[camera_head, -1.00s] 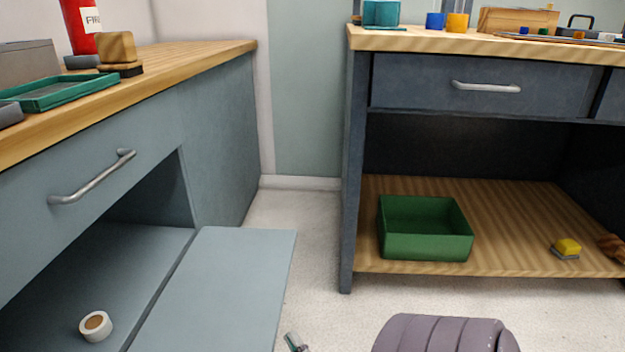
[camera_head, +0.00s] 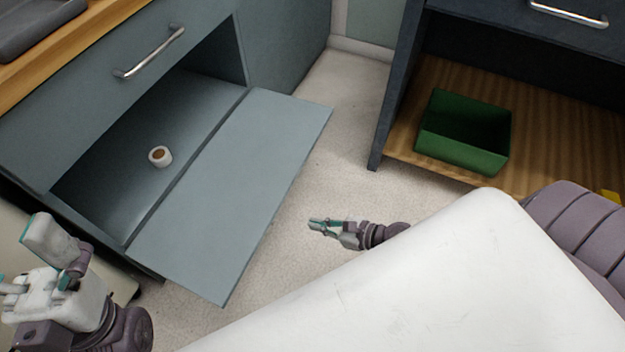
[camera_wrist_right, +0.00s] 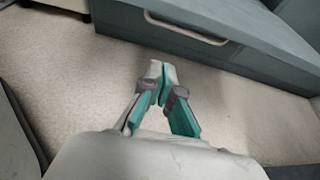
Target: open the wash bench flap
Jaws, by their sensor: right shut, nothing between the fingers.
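The wash bench flap (camera_head: 235,180) is a grey-blue panel. It is folded down and lies out flat from the bench front, with the compartment behind it open. My right gripper (camera_head: 315,224) is low over the floor, to the right of the flap and apart from it. Its fingers are together and empty, as the right wrist view shows (camera_wrist_right: 160,75). That view also shows a silver bar handle (camera_wrist_right: 188,30) on a grey-blue panel beyond the fingertips. My left gripper (camera_head: 22,258) is at the lower left, in front of the bench, its fingers apart and nothing visible between them.
A roll of tape (camera_head: 160,156) stands inside the open compartment. A drawer with a silver handle (camera_head: 150,53) is above it. A green bin (camera_head: 462,155) sits on the lower shelf of the dark bench at right. Pale floor (camera_head: 335,150) lies clear between the benches.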

